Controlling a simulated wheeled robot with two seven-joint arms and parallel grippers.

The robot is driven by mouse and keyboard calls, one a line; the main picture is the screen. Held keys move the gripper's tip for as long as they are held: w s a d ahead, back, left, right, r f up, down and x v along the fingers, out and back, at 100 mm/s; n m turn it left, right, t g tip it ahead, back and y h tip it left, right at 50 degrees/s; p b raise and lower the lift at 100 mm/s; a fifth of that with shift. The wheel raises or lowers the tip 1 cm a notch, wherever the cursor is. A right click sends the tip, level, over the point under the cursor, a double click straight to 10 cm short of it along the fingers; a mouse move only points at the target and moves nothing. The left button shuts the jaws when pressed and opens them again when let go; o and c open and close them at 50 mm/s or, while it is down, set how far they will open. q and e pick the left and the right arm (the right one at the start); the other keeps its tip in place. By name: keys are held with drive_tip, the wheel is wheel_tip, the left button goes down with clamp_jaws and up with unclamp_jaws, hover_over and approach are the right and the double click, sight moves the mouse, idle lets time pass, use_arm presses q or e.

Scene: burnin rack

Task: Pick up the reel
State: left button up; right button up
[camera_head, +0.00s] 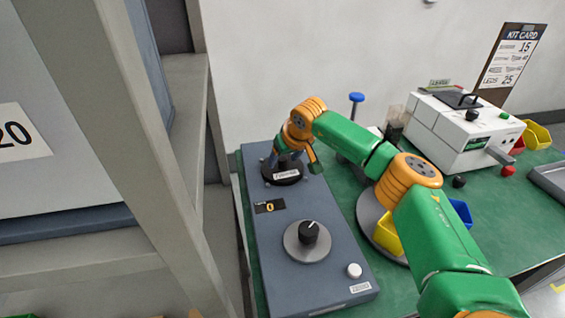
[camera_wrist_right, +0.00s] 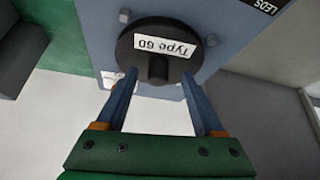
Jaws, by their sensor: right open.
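The reel, a black disc with a white "Type 60" label (camera_wrist_right: 128,48), sits at the far end of a grey-blue box on the bench. It also shows in the head view (camera_head: 283,177), partly hidden by my right gripper. My right gripper (camera_wrist_right: 160,82) is open, its two blue fingers pointing at the reel with the dark central post between their lines. In the head view my right gripper (camera_head: 287,158) is just above the reel. I cannot tell whether the fingers touch it. My left gripper is not in view.
The grey-blue box (camera_head: 335,262) carries a black knob (camera_head: 309,233), a white button (camera_head: 354,270) and a small "0" display (camera_head: 269,206). A white machine (camera_head: 450,135) and yellow bins (camera_head: 537,134) stand at the right. A grey rack post (camera_head: 150,150) rises at the left.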

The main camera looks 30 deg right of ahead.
drive_tip(key=shift+x, duration=0.8)
drive_tip(key=shift+r, duration=0.2)
drive_tip(key=c, duration=0.7)
clamp_jaws()
